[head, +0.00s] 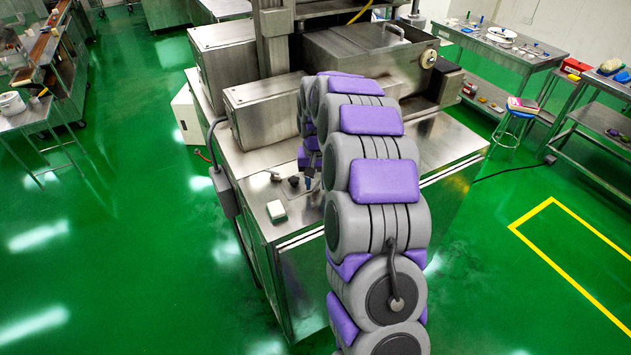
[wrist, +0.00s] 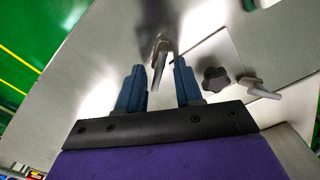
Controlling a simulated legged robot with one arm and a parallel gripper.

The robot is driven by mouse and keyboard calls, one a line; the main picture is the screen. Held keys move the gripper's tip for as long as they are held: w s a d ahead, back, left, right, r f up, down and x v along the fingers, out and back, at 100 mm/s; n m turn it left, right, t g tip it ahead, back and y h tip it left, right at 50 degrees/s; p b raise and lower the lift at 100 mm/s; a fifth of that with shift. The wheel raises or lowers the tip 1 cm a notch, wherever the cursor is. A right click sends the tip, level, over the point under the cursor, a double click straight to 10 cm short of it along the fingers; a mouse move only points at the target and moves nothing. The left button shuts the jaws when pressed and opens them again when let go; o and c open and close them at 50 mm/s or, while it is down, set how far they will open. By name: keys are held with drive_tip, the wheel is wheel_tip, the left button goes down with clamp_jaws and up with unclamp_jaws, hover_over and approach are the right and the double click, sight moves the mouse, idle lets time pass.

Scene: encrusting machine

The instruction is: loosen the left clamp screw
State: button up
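In the wrist view my gripper (wrist: 158,72) has its two blue fingers spread apart. A metal clamp lever (wrist: 160,58) shows between the fingertips, its lower end in the gap, with space on both sides; depth is hard to judge. A second metal lever (wrist: 258,88) lies to the right, past a black lobed knob (wrist: 216,79). The frames do not settle which lever is the left clamp screw. In the head view my gripper (head: 309,171) is small, low over the machine's steel top, beside the black knob (head: 294,181) and one lever (head: 275,176). My arm hides the other lever.
Metal housings (head: 250,110) and a lidded hopper (head: 365,55) rise behind. Green floor is open left and right; side tables (head: 500,45) stand farther off.

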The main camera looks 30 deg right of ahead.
wheel_tip(320, 180, up, 17)
drive_tip(key=shift+p, duration=0.35)
idle(0.5)
drive_tip(key=s+a+f+n+b, duration=0.1)
drive_tip(key=s+a+f+b, duration=0.1)
drive_tip(key=s+a, duration=0.5)
drive_tip(key=s+a+f+n+g+b, duration=0.1)
drive_tip(key=s+a+f+n+b, duration=0.15)
drive_tip(key=s, duration=0.95)
drive_tip(key=s+a+f+n+b, duration=0.1)
drive_tip(key=s+a+f, duration=0.1)
drive_tip(key=s+a, duration=0.5)
drive_tip(key=s+f+b, duration=0.1)
drive_tip(key=s+f, duration=0.2)
drive_tip(key=s, duration=0.4)
drive_tip(key=s+f+b, duration=0.1)
drive_tip(key=s+f, duration=0.3)
drive_tip(key=s, duration=0.3)
drive_tip(key=shift+s+d+g, duration=0.15)
drive_tip(key=shift+s+g, duration=0.05)
drive_tip(key=shift+g, duration=0.2)
drive_tip(key=shift+o, duration=0.5)
drive_tip(key=shift+r+n, duration=0.1)
drive_tip(key=shift+n, duration=0.15)
